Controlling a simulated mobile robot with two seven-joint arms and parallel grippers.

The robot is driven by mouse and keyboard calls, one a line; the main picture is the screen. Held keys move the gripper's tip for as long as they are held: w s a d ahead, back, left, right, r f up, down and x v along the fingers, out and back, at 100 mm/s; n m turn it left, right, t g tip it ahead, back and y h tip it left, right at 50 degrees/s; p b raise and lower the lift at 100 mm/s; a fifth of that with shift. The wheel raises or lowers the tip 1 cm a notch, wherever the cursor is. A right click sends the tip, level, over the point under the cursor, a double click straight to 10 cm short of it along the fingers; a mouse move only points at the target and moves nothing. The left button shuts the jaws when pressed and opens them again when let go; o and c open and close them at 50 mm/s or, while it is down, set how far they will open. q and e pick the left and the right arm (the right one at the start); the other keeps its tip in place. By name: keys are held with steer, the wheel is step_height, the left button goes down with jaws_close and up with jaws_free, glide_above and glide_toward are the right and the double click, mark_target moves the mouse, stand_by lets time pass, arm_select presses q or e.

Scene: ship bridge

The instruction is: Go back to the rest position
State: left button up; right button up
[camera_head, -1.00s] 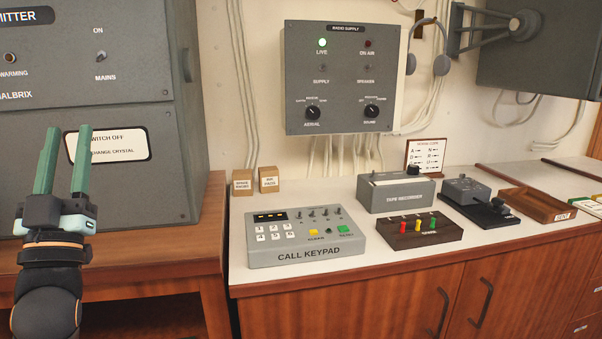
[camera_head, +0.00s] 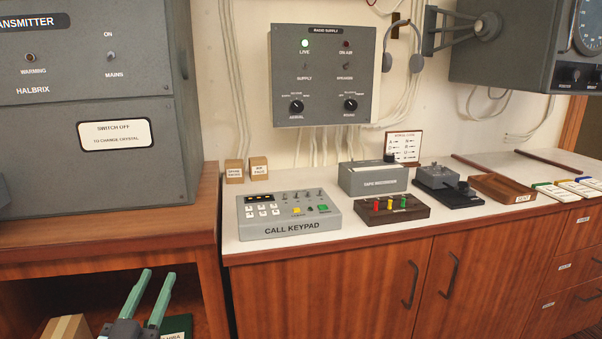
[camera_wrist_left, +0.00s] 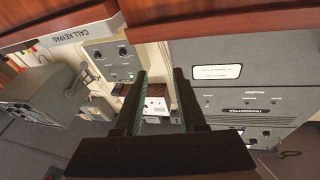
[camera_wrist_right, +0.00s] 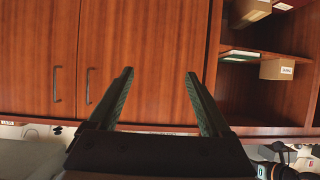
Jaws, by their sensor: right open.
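My left gripper (camera_head: 158,276) shows at the bottom left of the head view, low in front of the open shelf below the transmitter. Its two green fingers are apart with nothing between them. The left wrist view also shows these fingers (camera_wrist_left: 159,76) spread and empty. My right gripper (camera_wrist_right: 159,75) is outside the head view. In its wrist view its fingers are apart and empty, in front of the wooden cabinet doors (camera_wrist_right: 150,40).
The white counter (camera_head: 400,218) carries the call keypad (camera_head: 289,215), tape recorder (camera_head: 373,180) and switch box (camera_head: 392,209). The transmitter (camera_head: 95,95) stands on a wooden desk (camera_head: 110,232) at left. Boxes (camera_wrist_right: 277,69) sit on shelves beside the cabinet doors.

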arm_select(q)
steer(key=s+d+f+m+g+h, duration=0.1)
steer(key=s+d+f+g, duration=0.2)
steer(key=s+f, duration=0.45)
steer(key=s+d+f+g+h, duration=0.1)
steer(key=s+d+f+g, duration=0.25)
steer(key=f, duration=0.65)
steer(key=s+d+f+m+g+h, duration=0.1)
steer(key=s+d+f+g, duration=0.1)
steer(key=s+d+f, duration=0.5)
steer(key=s+a+r+n+g+y+p, duration=0.1)
steer(key=s+a+r+g+p, duration=0.2)
steer(key=p, duration=1.7)
step_height(320, 180, up, 4)
steer(key=shift+s+a+f+n, duration=0.2)
steer(key=shift+s+a+n, duration=0.1)
steer(key=shift+s+a, duration=0.75)
arm_select(e)
steer(key=s+d+r+m+g+h, duration=0.1)
steer(key=s+d+r+g, duration=0.1)
steer(key=s+r, duration=0.3)
step_height(320, 180, up, 4)
steer(key=shift+s+r+g, duration=0.1)
steer(key=shift+s+g, duration=0.25)
steer(key=shift+g, duration=0.05)
